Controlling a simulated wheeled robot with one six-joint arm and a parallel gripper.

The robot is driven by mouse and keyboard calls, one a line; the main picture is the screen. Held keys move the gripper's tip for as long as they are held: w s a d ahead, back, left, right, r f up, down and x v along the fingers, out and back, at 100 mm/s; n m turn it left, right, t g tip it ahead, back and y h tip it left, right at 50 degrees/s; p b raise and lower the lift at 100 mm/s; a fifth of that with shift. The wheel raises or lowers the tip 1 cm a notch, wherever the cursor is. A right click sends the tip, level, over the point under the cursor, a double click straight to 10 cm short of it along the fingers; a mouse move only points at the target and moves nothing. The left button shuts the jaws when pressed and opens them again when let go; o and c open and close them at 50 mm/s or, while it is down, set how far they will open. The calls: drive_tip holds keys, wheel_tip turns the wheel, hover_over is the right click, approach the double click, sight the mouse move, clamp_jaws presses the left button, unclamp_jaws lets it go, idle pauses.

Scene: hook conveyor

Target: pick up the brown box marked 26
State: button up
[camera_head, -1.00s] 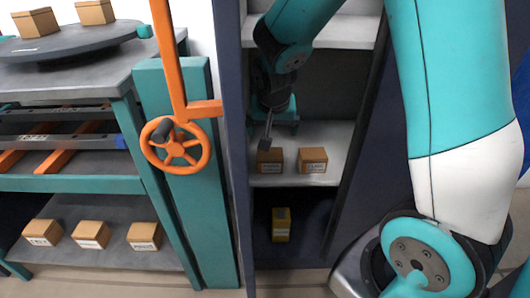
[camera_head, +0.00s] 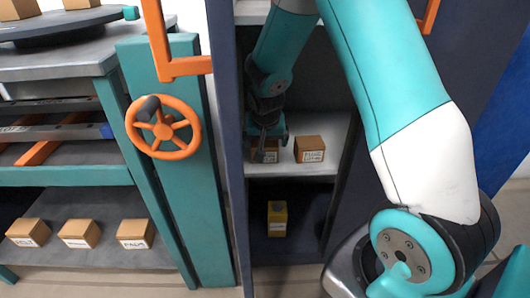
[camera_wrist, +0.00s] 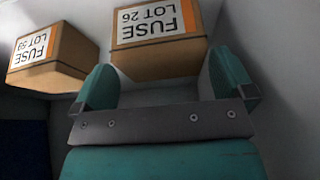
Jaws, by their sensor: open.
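The brown box marked 26 (camera_wrist: 155,40) has a white label reading FUSE LOT 26, seen at the top centre of the wrist view. In the head view it appears to be the left box (camera_head: 269,155) on the cabinet's middle shelf, partly hidden by my gripper. My gripper (camera_wrist: 165,85) is open, with its two teal fingers spread just short of the box in the wrist view. In the head view my gripper (camera_head: 264,143) is right at that box. I cannot tell whether the fingers touch it.
A brown box marked LOT 59 (camera_wrist: 50,58) stands close beside it; it shows as the right box (camera_head: 309,149) on the shelf. A yellow box (camera_head: 277,219) is on the level below. Cabinet walls close in both sides. An orange handwheel (camera_head: 163,127) stands left.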

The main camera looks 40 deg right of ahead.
sight(265, 142)
drive_tip(key=b+x, duration=0.1)
drive_tip(key=x, duration=0.3)
drive_tip(key=shift+w+f, duration=0.1)
drive_tip(key=shift+w, duration=0.05)
drive_tip(key=shift+c, duration=0.5)
drive_tip(key=c, duration=0.7)
